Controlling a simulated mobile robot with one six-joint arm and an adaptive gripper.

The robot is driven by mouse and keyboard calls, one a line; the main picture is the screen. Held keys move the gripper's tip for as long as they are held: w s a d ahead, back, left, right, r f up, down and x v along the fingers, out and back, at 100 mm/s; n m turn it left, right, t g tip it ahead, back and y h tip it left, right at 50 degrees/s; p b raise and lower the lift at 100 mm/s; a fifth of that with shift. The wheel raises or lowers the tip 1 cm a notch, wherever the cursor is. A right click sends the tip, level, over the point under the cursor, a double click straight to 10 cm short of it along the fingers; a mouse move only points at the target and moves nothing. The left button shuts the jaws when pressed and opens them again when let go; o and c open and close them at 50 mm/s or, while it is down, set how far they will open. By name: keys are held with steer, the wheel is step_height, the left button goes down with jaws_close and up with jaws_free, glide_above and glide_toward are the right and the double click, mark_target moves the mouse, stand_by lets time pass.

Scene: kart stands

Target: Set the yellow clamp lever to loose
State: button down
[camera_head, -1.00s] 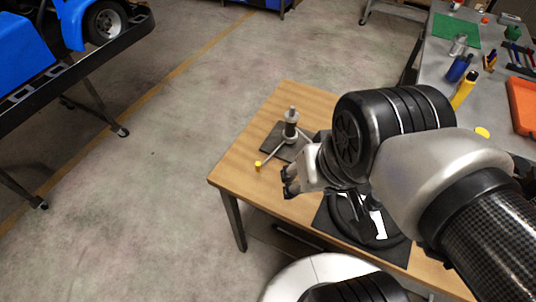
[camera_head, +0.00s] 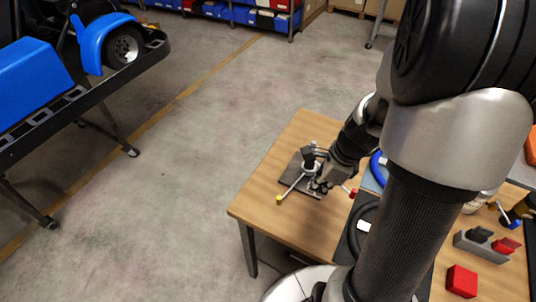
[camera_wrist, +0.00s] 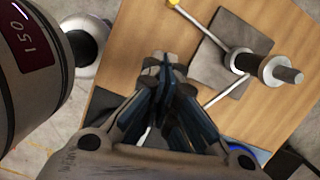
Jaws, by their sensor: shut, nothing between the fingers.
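The clamp stands on a dark square plate (camera_head: 290,183) on the wooden table, with an upright post (camera_wrist: 270,68). Its yellow-tipped lever (camera_head: 279,198) reaches from the post toward the table's near left edge; the yellow tip also shows at the top of the wrist view (camera_wrist: 172,3). A second, red-tipped lever (camera_head: 354,192) points right. My gripper (camera_head: 319,187) is low beside the clamp, right of the yellow tip and apart from it. In the wrist view my gripper (camera_wrist: 160,65) has its fingers together and empty. Its exact gap to the clamp's rods cannot be told.
The wooden table (camera_head: 262,205) has bare wood at its left. A black mat with a dark ring and a blue ring (camera_head: 378,168) lie to the right. A grey holder (camera_head: 480,247) and a red block (camera_head: 462,281) are at lower right. A kart stand (camera_head: 60,115) is left across open floor.

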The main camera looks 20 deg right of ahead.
steer(key=shift+d+f+m, duration=0.1)
steer(key=shift+f+m, duration=0.15)
steer(key=shift+m, duration=0.05)
steer(key=b+x, duration=0.5)
steer(key=x, duration=0.5)
steer(key=shift+f, duration=0.1)
steer(key=shift+w+a, duration=1.1)
steer(key=shift+a, duration=0.15)
steer(key=shift+w+a, duration=0.25)
steer(key=shift+a, duration=0.05)
steer(key=shift+w+a, duration=0.1)
